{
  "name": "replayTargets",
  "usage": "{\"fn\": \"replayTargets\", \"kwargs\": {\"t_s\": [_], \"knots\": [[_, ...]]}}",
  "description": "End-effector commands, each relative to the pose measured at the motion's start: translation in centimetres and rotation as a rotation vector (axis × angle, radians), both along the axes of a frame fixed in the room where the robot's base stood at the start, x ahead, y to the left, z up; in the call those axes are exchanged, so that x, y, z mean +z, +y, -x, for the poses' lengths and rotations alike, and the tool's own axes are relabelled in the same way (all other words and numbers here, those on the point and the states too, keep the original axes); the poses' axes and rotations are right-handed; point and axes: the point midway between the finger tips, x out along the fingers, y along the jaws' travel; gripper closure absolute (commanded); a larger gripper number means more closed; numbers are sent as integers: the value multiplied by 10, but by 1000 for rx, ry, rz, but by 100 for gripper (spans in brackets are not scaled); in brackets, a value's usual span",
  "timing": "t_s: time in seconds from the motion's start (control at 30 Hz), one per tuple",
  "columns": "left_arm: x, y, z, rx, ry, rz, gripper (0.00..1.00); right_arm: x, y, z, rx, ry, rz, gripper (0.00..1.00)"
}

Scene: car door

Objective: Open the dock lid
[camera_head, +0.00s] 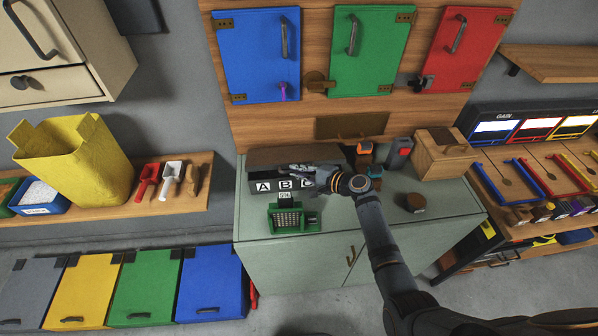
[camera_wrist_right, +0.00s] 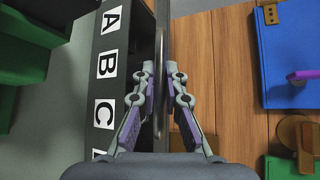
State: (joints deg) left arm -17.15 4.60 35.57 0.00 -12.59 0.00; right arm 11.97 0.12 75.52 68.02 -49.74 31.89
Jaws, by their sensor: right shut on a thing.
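The dock is a dark box (camera_head: 262,187) on the cabinet top, with white A, B and C labels on its front. Its brown lid (camera_head: 268,157) shows as a panel behind and above the labelled front. In the right wrist view the lid (camera_wrist_right: 162,28) is a thin edge-on strip beside the labelled box (camera_wrist_right: 132,20). My right gripper (camera_head: 292,168) is at the lid, its fingers (camera_wrist_right: 161,72) on either side of that strip, shut on it. The fingers hide part of the lid's edge. How far the lid is tilted is hard to tell. My left gripper is not in view.
A green device (camera_head: 293,218) stands in front of the dock. Blue, green and red doors (camera_head: 372,50) hang on the wooden wall behind.

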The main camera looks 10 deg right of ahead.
Motion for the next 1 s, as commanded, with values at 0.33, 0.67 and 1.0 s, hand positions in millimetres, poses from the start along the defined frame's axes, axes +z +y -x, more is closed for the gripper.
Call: {"fn": "replayTargets", "kwargs": {"t_s": [0.33, 0.67, 1.0], "knots": [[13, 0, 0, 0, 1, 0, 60, 32, 0, -15, 1, -4, -1, 100], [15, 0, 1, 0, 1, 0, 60, 38, 0, -20, 1, -4, -2, 100], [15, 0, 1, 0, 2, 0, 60, 38, 0, -19, 1, -4, -1, 84]]}}
